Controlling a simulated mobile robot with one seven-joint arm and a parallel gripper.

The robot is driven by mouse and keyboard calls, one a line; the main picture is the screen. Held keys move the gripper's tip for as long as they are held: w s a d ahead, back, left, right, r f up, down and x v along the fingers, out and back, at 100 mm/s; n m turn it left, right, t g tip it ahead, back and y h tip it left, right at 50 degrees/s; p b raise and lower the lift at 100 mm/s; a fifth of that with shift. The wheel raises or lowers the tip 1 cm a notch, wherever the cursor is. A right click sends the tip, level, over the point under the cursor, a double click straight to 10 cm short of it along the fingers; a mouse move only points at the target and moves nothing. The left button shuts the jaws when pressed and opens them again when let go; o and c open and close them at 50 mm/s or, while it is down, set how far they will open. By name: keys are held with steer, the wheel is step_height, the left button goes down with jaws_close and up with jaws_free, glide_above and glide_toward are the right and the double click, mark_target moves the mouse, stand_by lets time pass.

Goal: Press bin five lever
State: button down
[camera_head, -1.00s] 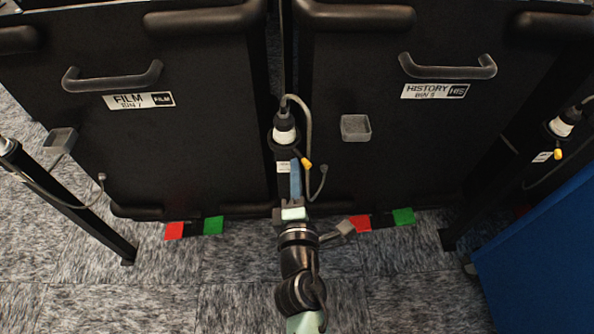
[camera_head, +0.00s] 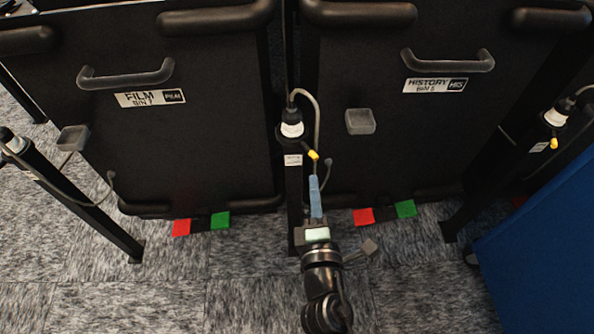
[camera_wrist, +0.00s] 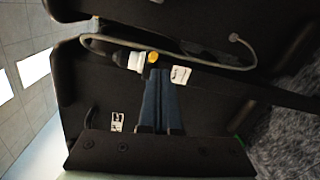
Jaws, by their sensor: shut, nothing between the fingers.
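The black bin on the right bears a HISTORY label (camera_head: 434,86) whose small lower line appears to read bin 5. At its foot are a red pad (camera_head: 363,216) and a green pad (camera_head: 405,209) joined by a dark bar, which looks like the lever. My gripper (camera_head: 316,180) is shut and empty, its blue fingers pointing toward the post between the two bins. It is left of and above the red pad in the head view, apart from it. In the wrist view the shut fingers (camera_wrist: 161,106) overlap the bin front, and a sliver of green (camera_wrist: 238,139) shows at right.
A post with a white sensor (camera_head: 292,129), a cable and a yellow plug (camera_head: 313,155) stands just past my fingers. The FILM bin (camera_head: 215,105) is at left with its own red and green pads. A blue panel (camera_head: 545,250) is at right.

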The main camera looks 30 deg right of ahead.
steer(key=s, duration=0.1)
steer(key=s+d, duration=0.1)
steer(key=s, duration=0.1)
steer(key=shift+s+d+r+p, duration=0.15)
steer(key=shift+s+d+p, duration=0.15)
steer(key=shift+s, duration=0.05)
steer(key=w+a+r+m+t, duration=0.2)
steer(key=w+a+r+m, duration=0.15)
steer(key=r, duration=0.65)
steer(key=w+a+r+m+t+h, duration=0.1)
steer(key=w+a+r+m+t, duration=0.2)
steer(key=r, duration=0.8)
steer(key=w+a+r+m, duration=0.1)
steer(key=w+r+m, duration=0.25)
steer(key=r, duration=0.65)
steer(key=s+a+r+m+t+y, duration=0.25)
steer(key=s+a+r, duration=0.2)
steer(key=r, duration=0.45)
steer(key=s+a+r+m+t+y+p, duration=0.1)
steer(key=s+a+r+t+y, duration=0.15)
steer(key=a+r, duration=0.45)
steer(key=s+a+r+m+t+y, duration=0.1)
steer(key=s+a+r+t+y, duration=0.2)
steer(key=r, duration=0.8)
step_height(320, 180, up, 31)
steer(key=g+p, duration=0.1)
steer(key=p, duration=3)
steer(key=shift+f+p, duration=0.15)
steer(key=shift+p, duration=0.25)
